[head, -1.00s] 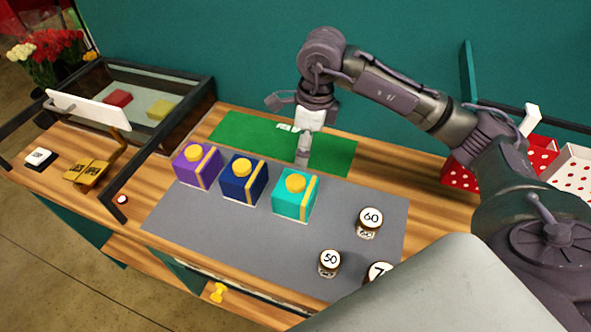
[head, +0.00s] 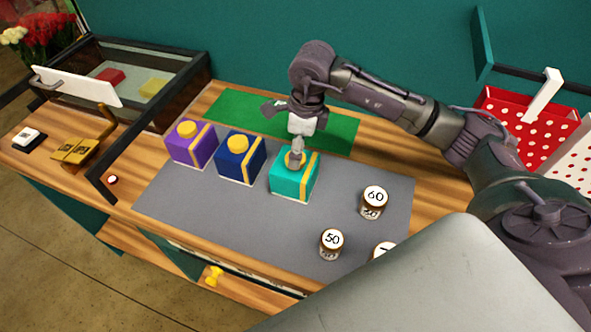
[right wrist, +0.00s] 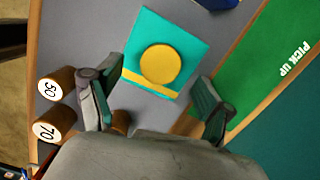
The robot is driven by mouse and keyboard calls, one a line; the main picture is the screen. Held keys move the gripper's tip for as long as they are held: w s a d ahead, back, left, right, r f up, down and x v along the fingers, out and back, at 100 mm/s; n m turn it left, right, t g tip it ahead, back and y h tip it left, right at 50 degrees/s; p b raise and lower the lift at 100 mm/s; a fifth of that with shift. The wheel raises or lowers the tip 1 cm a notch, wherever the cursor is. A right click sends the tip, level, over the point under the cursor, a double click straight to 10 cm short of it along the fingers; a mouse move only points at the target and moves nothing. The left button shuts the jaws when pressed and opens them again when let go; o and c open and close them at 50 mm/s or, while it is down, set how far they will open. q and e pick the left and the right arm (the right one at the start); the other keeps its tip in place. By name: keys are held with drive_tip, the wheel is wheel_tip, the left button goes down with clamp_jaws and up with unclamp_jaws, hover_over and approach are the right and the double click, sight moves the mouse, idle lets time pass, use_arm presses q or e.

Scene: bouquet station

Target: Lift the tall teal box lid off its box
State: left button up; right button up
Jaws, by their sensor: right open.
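The teal box (head: 291,186) stands on the grey mat, rightmost of three boxes in the head view. Its lid carries a round yellow knob and a yellow band. In the right wrist view the teal lid (right wrist: 190,38) is seen from above, with the yellow knob (right wrist: 161,64) between the finger directions. My right gripper (head: 296,160) is over the teal box and partly hides the knob in the head view. In the right wrist view the right gripper (right wrist: 158,104) is open, its fingers apart on either side of the lid, holding nothing. My left gripper is not in view.
A navy box (head: 240,162) and a purple box (head: 190,147) stand to the left. Jars marked 60 (head: 373,203) and 50 (head: 331,244) stand to the right on the grey mat (head: 240,225). A green mat (head: 235,108) lies behind.

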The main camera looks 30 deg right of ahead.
wheel_tip(320, 180, down, 3)
drive_tip(key=shift+w+a+b, duration=0.1)
drive_tip(key=shift+a+b, duration=0.05)
drive_tip(key=shift+b, duration=0.35)
drive_tip(key=shift+w+f, duration=0.1)
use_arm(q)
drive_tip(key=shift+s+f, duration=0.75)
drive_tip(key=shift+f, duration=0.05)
use_arm(e)
drive_tip(key=c, duration=1.2)
drive_tip(key=shift+c, duration=0.2)
drive_tip(key=shift+r+b, duration=0.35)
drive_tip(key=shift+r, duration=0.4)
wheel_tip(320, 180, up, 2)
drive_tip(key=shift+r+b, duration=0.2)
drive_tip(key=shift+b, duration=0.45)
use_arm(q)
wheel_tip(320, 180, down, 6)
drive_tip(key=b, duration=0.4)
use_arm(e)
drive_tip(key=s+d+r, duration=0.7)
drive_tip(key=s+d, duration=0.1)
drive_tip(key=shift+s+d+r, duration=0.15)
drive_tip(key=shift+d+r, duration=0.05)
drive_tip(key=shift+d, duration=0.05)
